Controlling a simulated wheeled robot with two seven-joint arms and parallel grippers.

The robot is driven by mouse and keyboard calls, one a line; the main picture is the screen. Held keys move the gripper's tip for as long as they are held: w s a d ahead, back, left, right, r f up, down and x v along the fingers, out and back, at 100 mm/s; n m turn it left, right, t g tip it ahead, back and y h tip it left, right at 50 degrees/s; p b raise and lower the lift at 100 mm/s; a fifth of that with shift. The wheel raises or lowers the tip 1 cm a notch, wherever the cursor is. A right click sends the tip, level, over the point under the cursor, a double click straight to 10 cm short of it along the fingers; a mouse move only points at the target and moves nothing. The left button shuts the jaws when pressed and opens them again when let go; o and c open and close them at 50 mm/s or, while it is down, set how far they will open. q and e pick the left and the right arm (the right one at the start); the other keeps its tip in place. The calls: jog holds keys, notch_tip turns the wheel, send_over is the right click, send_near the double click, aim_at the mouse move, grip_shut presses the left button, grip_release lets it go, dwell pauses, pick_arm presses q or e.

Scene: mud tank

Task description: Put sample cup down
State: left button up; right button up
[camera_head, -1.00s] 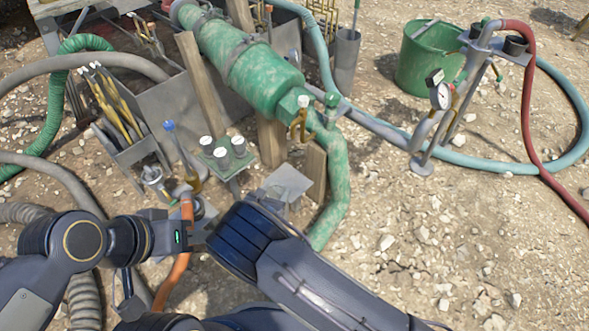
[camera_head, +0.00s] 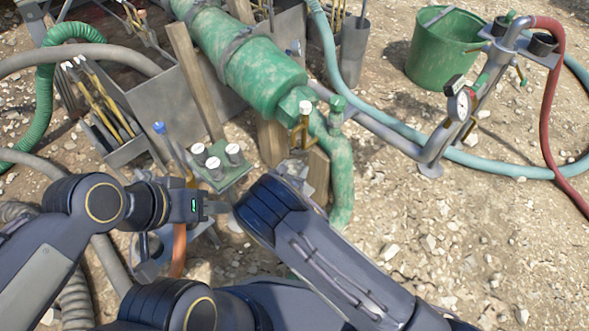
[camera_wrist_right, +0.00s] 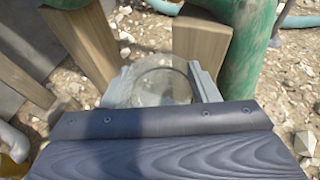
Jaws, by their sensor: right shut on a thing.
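A clear round sample cup (camera_wrist_right: 165,86) sits between the two grey fingers of my right gripper (camera_wrist_right: 160,88) in the right wrist view. The fingers press it from both sides. In the head view my right gripper (camera_head: 297,172) is largely behind its own dark wrist, close to the wooden posts, and I cannot make out the cup there. My left gripper (camera_head: 216,208) points right, near my right wrist. It is seen edge-on, so its opening is unclear.
A small green stand (camera_head: 232,176) with several white-topped jars is left of my right gripper. Wooden posts (camera_wrist_right: 200,50) and a green pipe (camera_wrist_right: 250,40) stand close ahead. A green bucket (camera_head: 440,50) and gauge stand (camera_head: 450,125) are at right. Gravel at lower right is clear.

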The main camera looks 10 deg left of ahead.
jog(key=shift+f, duration=0.15)
jog(key=shift+f, duration=0.15)
jog(key=o, duration=1)
jog(key=shift+o, duration=0.2)
